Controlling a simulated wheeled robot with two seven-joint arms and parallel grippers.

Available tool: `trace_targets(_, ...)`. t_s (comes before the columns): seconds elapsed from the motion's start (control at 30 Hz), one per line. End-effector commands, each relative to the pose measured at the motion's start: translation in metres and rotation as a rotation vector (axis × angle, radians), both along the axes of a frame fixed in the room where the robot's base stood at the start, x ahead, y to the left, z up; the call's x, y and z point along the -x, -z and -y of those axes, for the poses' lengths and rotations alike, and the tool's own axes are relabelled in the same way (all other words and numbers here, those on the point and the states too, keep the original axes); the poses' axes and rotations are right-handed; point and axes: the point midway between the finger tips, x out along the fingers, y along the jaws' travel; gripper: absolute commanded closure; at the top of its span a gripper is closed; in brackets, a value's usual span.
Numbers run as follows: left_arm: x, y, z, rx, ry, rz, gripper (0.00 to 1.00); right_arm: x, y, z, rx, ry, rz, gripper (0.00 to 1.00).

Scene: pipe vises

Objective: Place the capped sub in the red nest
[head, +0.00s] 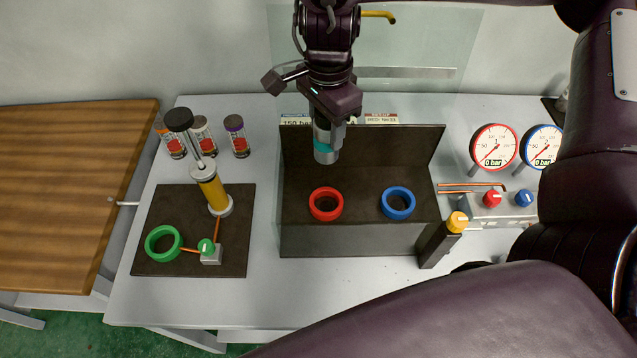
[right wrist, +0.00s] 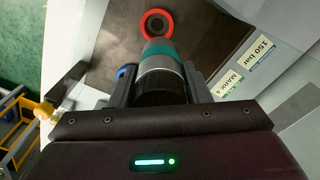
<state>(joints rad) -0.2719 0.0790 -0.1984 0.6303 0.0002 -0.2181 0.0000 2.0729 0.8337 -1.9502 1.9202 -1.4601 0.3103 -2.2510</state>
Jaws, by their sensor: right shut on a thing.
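The capped sub (head: 324,150) is a short grey metal cylinder with a teal band. My right gripper (head: 331,122) is shut on it and holds it above the dark stand, behind the red nest in the head view. The red nest (head: 326,216) is a red ring on the stand's top, empty. My left gripper is not in view.
The blue nest (head: 398,215) is right of the red one, with a backboard (head: 365,145) behind both. A green ring (head: 150,255) and a yellow hand pump (head: 213,190) stand on a left plate. Two gauges (head: 494,136) and a yellow-knobbed post (head: 456,223) are at right.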

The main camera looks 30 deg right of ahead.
Motion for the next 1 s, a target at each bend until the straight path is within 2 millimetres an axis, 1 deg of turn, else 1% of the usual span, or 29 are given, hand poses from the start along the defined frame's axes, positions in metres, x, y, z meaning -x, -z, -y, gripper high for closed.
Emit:
trace_targets(0.03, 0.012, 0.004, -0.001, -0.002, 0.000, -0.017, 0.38, 0.002, 0.014, 0.000, -0.002, 0.002, -0.007, 0.94)
trace_targets(0.2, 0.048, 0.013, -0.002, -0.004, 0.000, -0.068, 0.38, 0.002, 0.055, 0.000, -0.002, 0.002, -0.007, 0.94)
trace_targets(0.3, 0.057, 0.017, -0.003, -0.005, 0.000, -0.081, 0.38, 0.003, 0.078, 0.000, -0.002, 0.002, -0.007, 0.94)
trace_targets(0.37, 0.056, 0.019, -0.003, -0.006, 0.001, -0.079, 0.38, 0.002, 0.092, 0.000, -0.002, 0.003, -0.006, 0.94)
trace_targets(0.47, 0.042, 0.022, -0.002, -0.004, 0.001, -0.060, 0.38, 0.002, 0.114, 0.000, -0.002, 0.003, -0.006, 0.94)
trace_targets(0.5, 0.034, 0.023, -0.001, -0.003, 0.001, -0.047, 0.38, 0.002, 0.122, 0.000, -0.002, 0.003, -0.006, 0.94)
trace_targets(0.6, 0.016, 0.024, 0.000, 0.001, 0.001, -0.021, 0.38, 0.002, 0.137, 0.000, -0.001, 0.003, -0.004, 0.94)
trace_targets(0.67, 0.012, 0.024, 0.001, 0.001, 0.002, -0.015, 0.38, 0.001, 0.143, 0.000, -0.002, 0.003, -0.002, 0.94)
trace_targets(0.73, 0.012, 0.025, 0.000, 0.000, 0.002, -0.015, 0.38, 0.001, 0.147, 0.000, -0.001, 0.002, 0.000, 0.94)
trace_targets(0.83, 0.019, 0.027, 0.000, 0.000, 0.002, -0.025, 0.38, 0.001, 0.153, 0.000, -0.001, 0.002, -0.001, 0.94)
trace_targets(1.0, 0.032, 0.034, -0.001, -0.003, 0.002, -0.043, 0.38, 0.002, 0.175, 0.000, -0.002, 0.002, -0.003, 0.94)
